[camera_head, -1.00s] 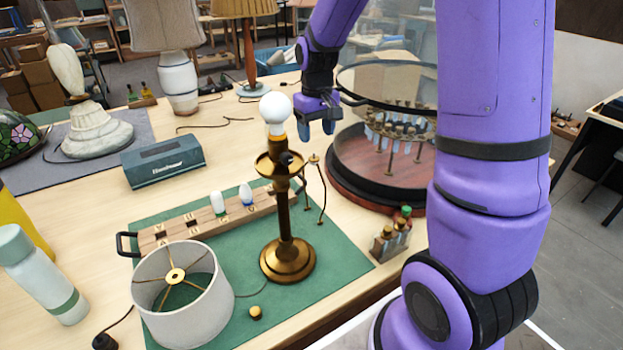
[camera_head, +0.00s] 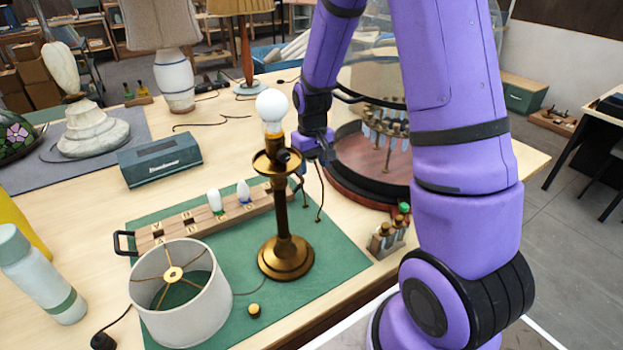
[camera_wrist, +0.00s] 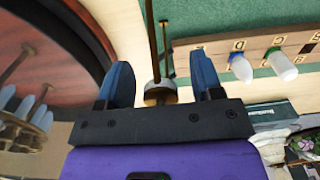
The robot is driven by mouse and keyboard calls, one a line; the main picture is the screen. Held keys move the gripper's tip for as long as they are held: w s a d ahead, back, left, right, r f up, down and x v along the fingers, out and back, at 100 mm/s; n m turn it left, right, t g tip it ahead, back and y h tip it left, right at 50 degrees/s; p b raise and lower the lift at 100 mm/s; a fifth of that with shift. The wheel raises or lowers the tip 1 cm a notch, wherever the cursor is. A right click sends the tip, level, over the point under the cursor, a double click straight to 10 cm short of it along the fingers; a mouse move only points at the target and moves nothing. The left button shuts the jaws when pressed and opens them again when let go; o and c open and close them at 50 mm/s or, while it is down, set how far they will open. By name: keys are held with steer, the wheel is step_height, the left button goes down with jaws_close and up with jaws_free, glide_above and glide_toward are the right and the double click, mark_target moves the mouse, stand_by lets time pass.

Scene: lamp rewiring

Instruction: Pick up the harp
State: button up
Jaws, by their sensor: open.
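The harp (camera_head: 320,205), a thin brass wire loop, stands just right of the lamp, near the far edge of the green mat. Its upper part is hidden behind my gripper (camera_head: 316,158) in the head view. In the wrist view my gripper (camera_wrist: 161,62) is open, its two blue fingers on either side of the harp's top (camera_wrist: 160,92). I cannot tell whether a finger touches it. The brass lamp (camera_head: 284,215) with a white bulb (camera_head: 272,105) stands upright on the green mat (camera_head: 335,255), close to the left of my gripper.
A wooden bulb board (camera_head: 180,225) holds two bulbs behind the lamp. A white shade (camera_head: 180,300) sits front left. A round wood-based glass display (camera_head: 372,170) stands close right of my gripper. Small bottles (camera_head: 385,238) stand at the mat's right edge.

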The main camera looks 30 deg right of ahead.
jaws_close()
